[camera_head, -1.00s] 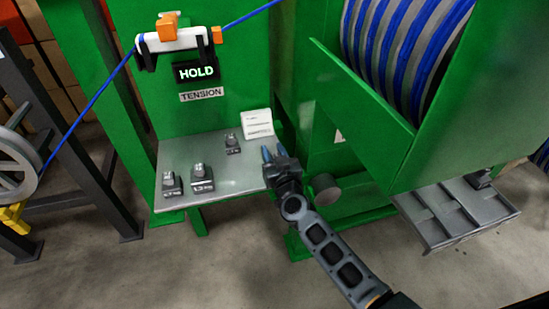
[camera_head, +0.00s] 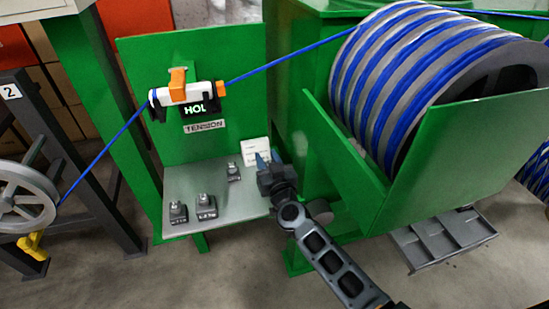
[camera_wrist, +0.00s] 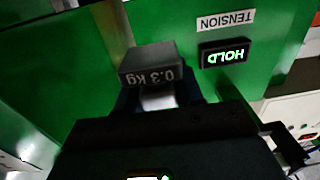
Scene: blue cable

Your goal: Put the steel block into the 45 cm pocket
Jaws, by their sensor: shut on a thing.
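My gripper (camera_head: 268,159) is shut on a dark grey steel block (camera_wrist: 150,62), marked 0.3 kg, which shows upside down in the wrist view. The block's lighter knob (camera_wrist: 158,98) sits between the fingers. In the head view my gripper is by the right edge of the grey shelf (camera_head: 190,184), beside a white card, and I cannot make out the held block there. A grey tray with dividers (camera_head: 447,238) lies low at the right. No 45 cm mark is readable, so I cannot tell which pocket is meant.
Several small labelled weights, including a front one (camera_head: 206,206) and a back one (camera_head: 233,172), stand on the shelf. The HOLD display (camera_head: 200,108) hangs above, under a taut blue cable (camera_head: 285,60). A green cable-drum housing (camera_head: 450,160) stands right of my gripper.

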